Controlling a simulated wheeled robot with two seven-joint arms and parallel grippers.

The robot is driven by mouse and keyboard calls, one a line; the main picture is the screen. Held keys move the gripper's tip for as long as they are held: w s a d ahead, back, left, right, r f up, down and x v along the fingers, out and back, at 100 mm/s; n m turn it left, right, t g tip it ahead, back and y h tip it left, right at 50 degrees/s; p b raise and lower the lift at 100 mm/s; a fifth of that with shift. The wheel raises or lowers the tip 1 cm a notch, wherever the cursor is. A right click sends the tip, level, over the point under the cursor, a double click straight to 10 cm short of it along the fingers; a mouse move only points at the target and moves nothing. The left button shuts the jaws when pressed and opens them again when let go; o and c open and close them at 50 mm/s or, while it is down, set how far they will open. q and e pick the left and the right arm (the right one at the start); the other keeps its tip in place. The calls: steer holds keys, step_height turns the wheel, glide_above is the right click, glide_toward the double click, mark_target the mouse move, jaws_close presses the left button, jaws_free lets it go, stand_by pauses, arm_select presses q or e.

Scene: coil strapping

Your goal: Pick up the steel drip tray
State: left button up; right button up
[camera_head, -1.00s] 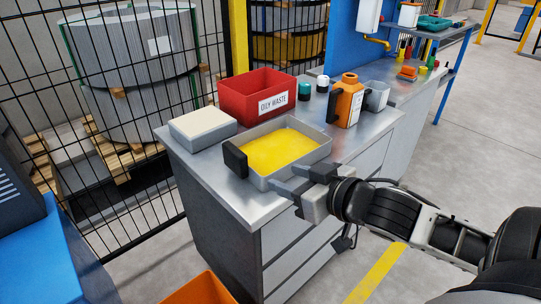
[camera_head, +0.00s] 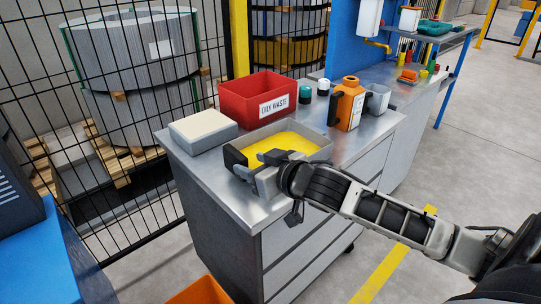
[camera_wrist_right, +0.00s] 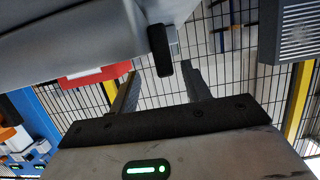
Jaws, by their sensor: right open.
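The steel drip tray (camera_head: 322,153) is a shallow grey pan with a yellow inside and a black handle (camera_head: 234,157) at its left end. It sits on the metal bench top. My right gripper (camera_head: 254,164) is at the tray's near left side, close to the handle, and covers part of the near wall. In the right wrist view the open fingers (camera_wrist_right: 158,84) point toward the black handle (camera_wrist_right: 160,50), whose end appears between the fingertips; contact cannot be told. The tray's grey side (camera_wrist_right: 70,28) fills the upper left there. My left gripper is not in view.
A red oily-waste bin (camera_head: 246,97) stands behind the tray, and a grey box with a pale top (camera_head: 203,131) is at its left. An orange jug (camera_head: 347,104) and a grey cup (camera_head: 377,97) stand at right. A mesh fence (camera_head: 110,200) runs behind the bench.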

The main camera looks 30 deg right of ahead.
mark_target(246, 163)
steer(key=x, duration=0.4)
steer(key=shift+w+a+f, duration=0.15)
steer(key=shift+w+a, duration=0.15)
jaws_close()
